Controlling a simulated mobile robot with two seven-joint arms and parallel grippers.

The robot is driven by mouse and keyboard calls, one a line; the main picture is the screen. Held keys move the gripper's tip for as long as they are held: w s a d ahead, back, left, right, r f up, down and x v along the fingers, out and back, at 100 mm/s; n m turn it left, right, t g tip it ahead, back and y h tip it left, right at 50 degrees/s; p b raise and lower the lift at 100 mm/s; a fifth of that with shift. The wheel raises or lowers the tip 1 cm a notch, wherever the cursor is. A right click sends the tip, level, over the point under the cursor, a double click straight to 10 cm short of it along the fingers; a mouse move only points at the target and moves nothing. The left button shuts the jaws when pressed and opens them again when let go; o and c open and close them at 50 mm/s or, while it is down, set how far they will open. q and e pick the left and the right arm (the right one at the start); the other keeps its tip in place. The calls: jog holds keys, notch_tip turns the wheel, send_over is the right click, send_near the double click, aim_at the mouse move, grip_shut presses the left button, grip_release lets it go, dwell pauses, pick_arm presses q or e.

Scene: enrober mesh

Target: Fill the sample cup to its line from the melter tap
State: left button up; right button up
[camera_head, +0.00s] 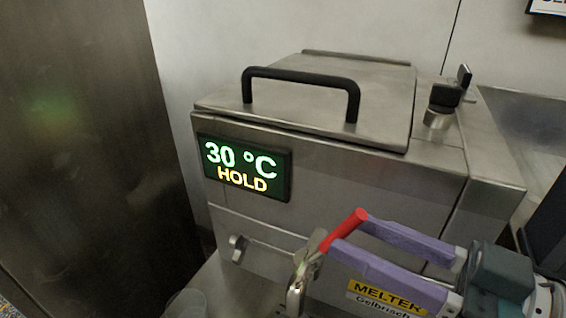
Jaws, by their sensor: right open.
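The melter (330,205) is a steel box with a hinged lid. Its display (243,168) reads 30 °C HOLD. The melter tap (298,284) is a metal spout low on the front, with a red lever (345,230) tilted up to the right. My right gripper (349,231) comes in from the right, its two purple fingers open. The red lever shows between the fingertips; whether they touch it I cannot tell. A clear cup (187,303), possibly the sample cup, is cut off at the bottom edge; its line and contents cannot be made out. My left gripper is not in view.
The lid (385,90) is shut and has a black bar handle (300,75). A black knob (445,97) stands on the top right. A small metal fitting (237,246) sticks out of the front. A dark steel panel (85,150) stands at the left.

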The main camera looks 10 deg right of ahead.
aim_at(312, 255)
jog(key=x, duration=0.6)
grip_shut()
dwell(1.3)
